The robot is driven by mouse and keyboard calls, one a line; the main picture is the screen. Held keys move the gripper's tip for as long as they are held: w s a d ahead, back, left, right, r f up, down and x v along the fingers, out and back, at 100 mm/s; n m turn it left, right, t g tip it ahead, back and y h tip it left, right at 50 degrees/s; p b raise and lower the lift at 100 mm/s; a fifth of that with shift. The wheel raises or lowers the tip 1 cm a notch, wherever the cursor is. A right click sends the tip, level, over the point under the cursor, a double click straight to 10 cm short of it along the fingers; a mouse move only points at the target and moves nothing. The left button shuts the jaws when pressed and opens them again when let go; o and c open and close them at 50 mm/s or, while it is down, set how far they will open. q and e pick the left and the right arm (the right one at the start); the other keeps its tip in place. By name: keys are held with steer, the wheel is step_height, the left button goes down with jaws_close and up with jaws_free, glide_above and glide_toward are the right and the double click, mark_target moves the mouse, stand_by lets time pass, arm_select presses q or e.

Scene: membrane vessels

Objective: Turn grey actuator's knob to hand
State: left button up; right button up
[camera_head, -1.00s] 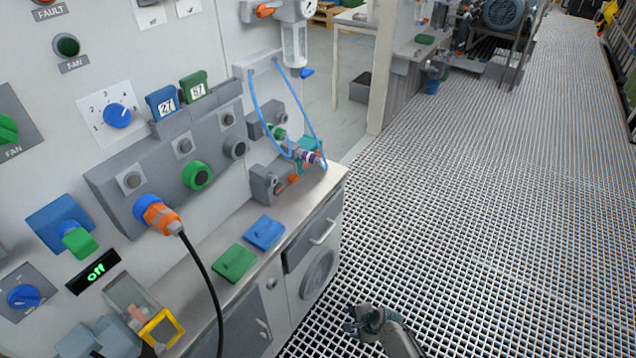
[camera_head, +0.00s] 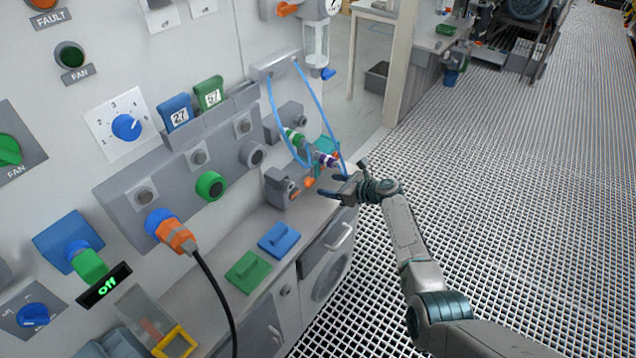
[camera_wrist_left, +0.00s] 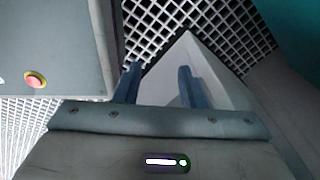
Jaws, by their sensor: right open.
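Two grey box-shaped actuators stand by the panel at the back of the counter. The nearer grey actuator (camera_head: 283,187) has an orange knob (camera_head: 309,182) at its right side; the farther grey box (camera_head: 291,117) sits behind it. I cannot tell which one the task means. My right gripper (camera_head: 328,185) is open and empty, its fingers pointing left, close to the right of the orange knob in the picture; I cannot tell if they touch. My left gripper (camera_wrist_left: 158,70) shows only in the left wrist view, its two blue fingers apart with nothing between them.
Blue hoses (camera_head: 314,106) loop down beside the actuators to a purple-banded fitting (camera_head: 325,159). A blue block (camera_head: 279,239) and a green block (camera_head: 247,272) lie on the counter (camera_head: 222,302). A black cable (camera_head: 216,285) hangs from an orange plug. Grated floor (camera_head: 500,190) is open at right.

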mark_target(311, 182)
steer(key=b+x, duration=0.1)
steer(key=x, duration=0.3)
steer(key=shift+w+a+f, duration=0.2)
steer(key=shift+a+f, duration=0.05)
steer(key=shift+f, duration=0.05)
steer(key=shift+b+x, duration=0.5)
steer(key=shift+x, duration=0.25)
arm_select(q)
steer(key=shift+w+f, duration=0.25)
steer(key=shift+f, duration=0.3)
steer(key=shift+w+f, duration=0.25)
steer(key=shift+f, duration=0.25)
arm_select(e)
steer(key=shift+r, duration=0.1)
steer(key=c, duration=1)
